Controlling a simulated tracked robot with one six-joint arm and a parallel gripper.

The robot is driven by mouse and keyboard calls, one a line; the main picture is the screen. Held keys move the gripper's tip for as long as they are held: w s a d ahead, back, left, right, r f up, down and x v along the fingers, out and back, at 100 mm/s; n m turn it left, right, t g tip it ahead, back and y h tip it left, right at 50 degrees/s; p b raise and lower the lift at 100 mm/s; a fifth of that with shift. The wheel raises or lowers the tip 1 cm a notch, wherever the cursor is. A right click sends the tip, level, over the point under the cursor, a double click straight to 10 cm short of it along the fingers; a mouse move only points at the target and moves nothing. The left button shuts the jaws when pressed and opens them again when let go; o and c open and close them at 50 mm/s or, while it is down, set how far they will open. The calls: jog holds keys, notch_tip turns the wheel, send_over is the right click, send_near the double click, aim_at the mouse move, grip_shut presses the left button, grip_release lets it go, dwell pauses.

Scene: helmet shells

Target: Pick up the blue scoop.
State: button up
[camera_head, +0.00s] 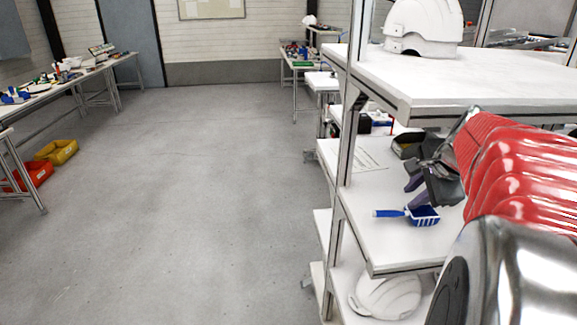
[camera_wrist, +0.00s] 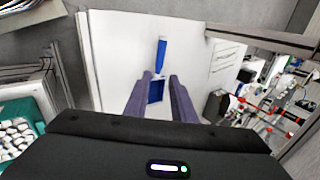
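The blue scoop (camera_head: 422,215) lies on the middle white shelf (camera_head: 385,245), its blue handle pointing left toward the shelf's outer edge. In the wrist view the scoop (camera_wrist: 162,56) lies with its handle away from me and its basket between my fingers in the picture. My gripper (camera_head: 412,193) is just above and beside the scoop's basket in the head view. In the wrist view my gripper (camera_wrist: 160,88) has its two purple fingers apart, with nothing held. Part of the basket is hidden by the gripper's dark body. I cannot tell whether the fingers touch the scoop.
An upper shelf (camera_head: 450,85) with a white helmet shell (camera_head: 424,25) overhangs my arm. A shelf post (camera_head: 345,130) stands left of the gripper. A dark bin (camera_head: 406,145) sits behind it. Another white helmet shell (camera_head: 386,296) lies on the shelf below. Open floor lies left.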

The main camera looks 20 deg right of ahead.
jog(key=shift+d, duration=0.25)
send_near(396, 212)
jog(key=x, duration=0.3)
jog(key=shift+w+a+f, duration=0.1)
jog(key=shift+w+f, duration=0.15)
jog(key=shift+w, duration=0.05)
jog(key=shift+f, duration=0.1)
jog(key=shift+w, duration=0.1)
jog(key=shift+x, duration=2.55)
